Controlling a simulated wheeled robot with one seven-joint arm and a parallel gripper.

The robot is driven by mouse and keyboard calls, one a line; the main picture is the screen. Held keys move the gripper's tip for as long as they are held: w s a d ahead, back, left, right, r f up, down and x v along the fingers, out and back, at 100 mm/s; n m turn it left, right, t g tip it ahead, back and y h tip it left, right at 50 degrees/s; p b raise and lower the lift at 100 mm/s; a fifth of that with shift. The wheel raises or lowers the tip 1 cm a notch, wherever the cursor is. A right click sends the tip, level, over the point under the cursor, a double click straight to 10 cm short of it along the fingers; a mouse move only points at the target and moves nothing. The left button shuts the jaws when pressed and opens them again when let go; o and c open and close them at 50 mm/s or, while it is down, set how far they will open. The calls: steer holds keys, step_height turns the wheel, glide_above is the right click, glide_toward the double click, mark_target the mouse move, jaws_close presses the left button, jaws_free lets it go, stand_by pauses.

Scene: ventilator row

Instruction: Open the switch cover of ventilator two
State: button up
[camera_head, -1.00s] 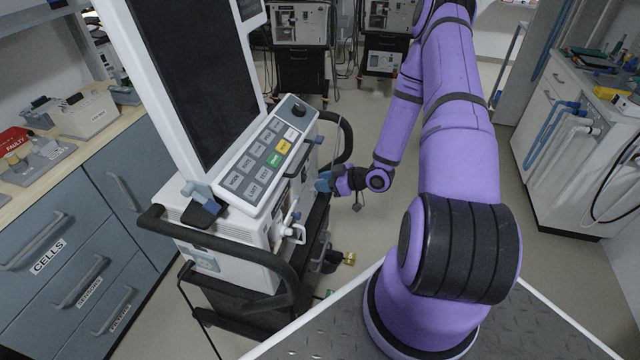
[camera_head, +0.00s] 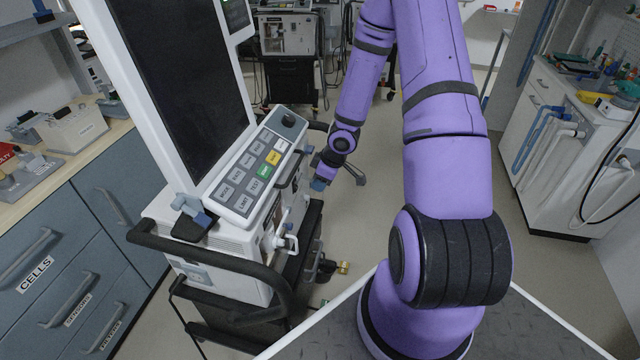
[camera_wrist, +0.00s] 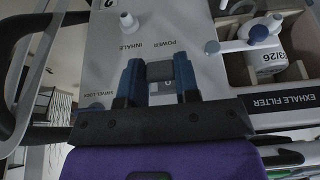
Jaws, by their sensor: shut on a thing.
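Ventilator two (camera_head: 225,260) is the white unit with a big dark screen at the left of the head view. Its side panel (camera_wrist: 110,45) fills much of the wrist view, with a partly cut number mark and the labels POWER, INHALE and SWIVEL LOCK. A small grey switch cover (camera_wrist: 160,70) sits beside the POWER label. My gripper (camera_wrist: 158,84) has its two blue fingers on either side of this cover, shut on it. In the head view my gripper (camera_head: 319,182) is small, at the ventilator's right side. The switch under the cover is hidden.
A black rail (camera_head: 215,250) wraps the ventilator cart. A drawer cabinet (camera_head: 95,255) stands left and a white counter (camera_head: 565,150) right.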

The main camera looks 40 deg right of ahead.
steer(key=shift+w+r+g+h, duration=0.1)
steer(key=shift+r+g+h, duration=0.2)
steer(key=shift+g, duration=0.1)
stand_by(0.4)
steer(key=o, duration=0.9)
steer(key=shift+r, duration=0.1)
steer(key=shift+v, duration=5.3)
steer(key=shift+w+a, duration=0.1)
